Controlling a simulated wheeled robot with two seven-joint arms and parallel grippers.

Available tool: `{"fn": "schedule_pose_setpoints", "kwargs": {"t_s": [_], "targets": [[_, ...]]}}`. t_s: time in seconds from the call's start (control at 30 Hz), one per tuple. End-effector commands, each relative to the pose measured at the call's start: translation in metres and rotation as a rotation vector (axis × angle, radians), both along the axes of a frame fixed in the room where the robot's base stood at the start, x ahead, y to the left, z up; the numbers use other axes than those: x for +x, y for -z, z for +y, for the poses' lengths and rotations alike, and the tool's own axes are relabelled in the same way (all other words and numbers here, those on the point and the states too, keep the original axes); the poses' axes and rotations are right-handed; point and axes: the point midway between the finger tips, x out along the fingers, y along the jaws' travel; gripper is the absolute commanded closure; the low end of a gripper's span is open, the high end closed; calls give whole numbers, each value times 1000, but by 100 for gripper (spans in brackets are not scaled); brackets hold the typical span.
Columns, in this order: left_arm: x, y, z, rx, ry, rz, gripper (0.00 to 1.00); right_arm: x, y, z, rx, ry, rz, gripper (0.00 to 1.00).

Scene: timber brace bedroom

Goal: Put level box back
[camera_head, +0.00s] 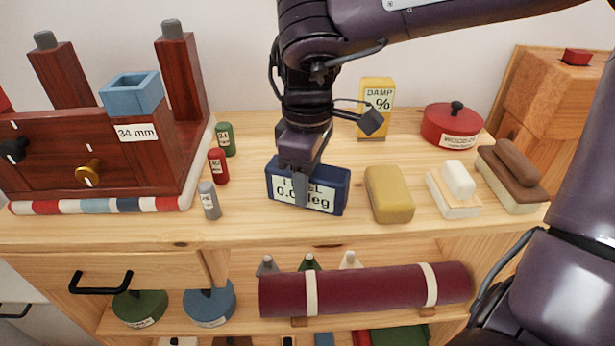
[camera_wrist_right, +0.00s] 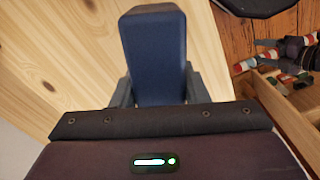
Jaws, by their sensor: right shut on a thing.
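The level box (camera_head: 330,196) is a dark blue box with a pale display reading "LEVEL 0.0 deg", partly covered by a finger. It is at the middle of the wooden top, near the front edge. My right gripper (camera_head: 301,190) comes down from above and is shut on it. In the right wrist view the blue box (camera_wrist_right: 153,55) sits between the two fingers (camera_wrist_right: 158,88). Whether its base touches the wood is hard to tell. My left gripper is not in view.
A yellow block (camera_head: 389,194) stands close right of the box. Small grey (camera_head: 209,200), red (camera_head: 218,166) and green (camera_head: 225,139) cylinders stand to its left. A yellow damp meter (camera_head: 376,95) and red pot (camera_head: 452,125) are behind. The wooden top (camera_head: 255,232) is bare in front.

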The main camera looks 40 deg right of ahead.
Motion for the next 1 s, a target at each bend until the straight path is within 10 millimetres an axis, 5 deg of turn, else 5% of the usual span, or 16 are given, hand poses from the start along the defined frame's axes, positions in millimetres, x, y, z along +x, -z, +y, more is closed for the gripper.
{"fn": "schedule_pose_setpoints", "kwargs": {"t_s": [0.2,0.23,0.4,0.8,1.0], "targets": [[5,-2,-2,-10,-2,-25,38,0,2,0,1,0,-1,88],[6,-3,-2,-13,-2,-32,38,0,2,0,0,0,0,58],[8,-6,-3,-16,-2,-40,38,0,2,0,0,0,0,37],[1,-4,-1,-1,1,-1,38,0,-2,0,0,0,0,37],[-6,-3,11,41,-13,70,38,1,-43,0,-1,1,-5,37]]}}
